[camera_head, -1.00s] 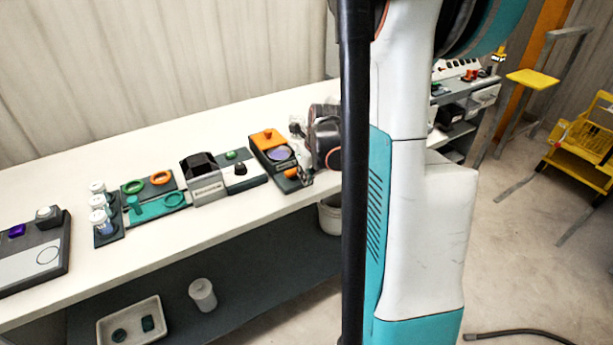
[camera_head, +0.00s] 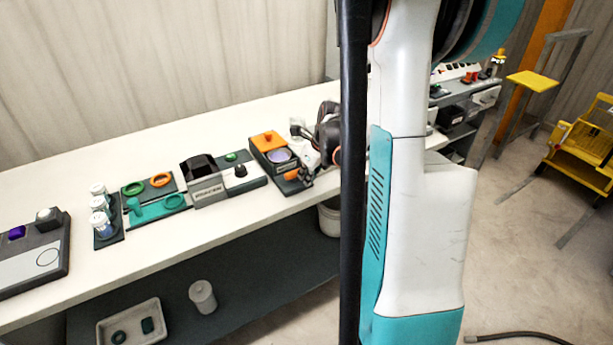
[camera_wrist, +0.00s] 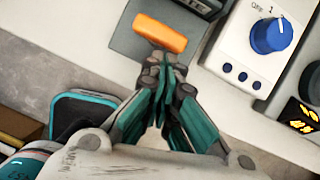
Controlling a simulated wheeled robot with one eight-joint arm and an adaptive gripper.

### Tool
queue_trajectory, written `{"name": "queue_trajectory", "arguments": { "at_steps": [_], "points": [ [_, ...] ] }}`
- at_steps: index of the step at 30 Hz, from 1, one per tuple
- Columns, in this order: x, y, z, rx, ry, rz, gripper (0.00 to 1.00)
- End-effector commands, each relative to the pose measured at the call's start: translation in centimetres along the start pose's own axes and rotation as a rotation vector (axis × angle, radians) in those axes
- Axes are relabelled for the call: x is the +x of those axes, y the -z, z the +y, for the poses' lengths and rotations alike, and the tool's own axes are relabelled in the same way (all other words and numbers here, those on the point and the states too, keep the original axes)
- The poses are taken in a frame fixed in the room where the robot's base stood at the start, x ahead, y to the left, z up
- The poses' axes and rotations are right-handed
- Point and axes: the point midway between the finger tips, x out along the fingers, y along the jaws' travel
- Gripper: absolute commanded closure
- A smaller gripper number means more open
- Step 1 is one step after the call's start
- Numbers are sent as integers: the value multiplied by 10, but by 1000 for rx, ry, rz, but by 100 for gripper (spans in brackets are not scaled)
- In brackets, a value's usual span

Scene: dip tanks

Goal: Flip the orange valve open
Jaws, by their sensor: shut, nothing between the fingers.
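The orange valve handle (camera_wrist: 159,33) is a short bar lying slanted across a grey base plate (camera_wrist: 128,42) in the wrist view. In the head view the handle (camera_head: 290,175) shows at the front of a dark unit on the bench, partly crowded by my gripper. My gripper (camera_wrist: 158,68) is shut and empty, its fingertips together just beside the near edge of the handle. I cannot tell whether they touch it. In the head view my gripper (camera_head: 306,178) is low over the bench at the right of the handle.
The dark unit has an orange block (camera_head: 267,139) and a round lens-like dish (camera_head: 279,156). A white box with a blue knob (camera_wrist: 270,36) is close on the right in the wrist view. Left along the bench stand a grey device (camera_head: 204,186) and green and orange rings.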

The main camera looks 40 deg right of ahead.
Motion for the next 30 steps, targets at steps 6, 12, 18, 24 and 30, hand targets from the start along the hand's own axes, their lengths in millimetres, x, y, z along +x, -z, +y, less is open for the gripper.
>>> {"name": "queue_trajectory", "arguments": {
  "at_steps": [6,12,18,24,30],
  "points": [
    [0,0,-2,-18,-8,0,100],
    [0,-1,-4,-17,-8,0,100],
    [1,-2,-6,-17,-8,0,100],
    [1,-3,-11,-75,-31,0,100],
    [2,-5,-14,-153,-63,0,100]
  ]
}}
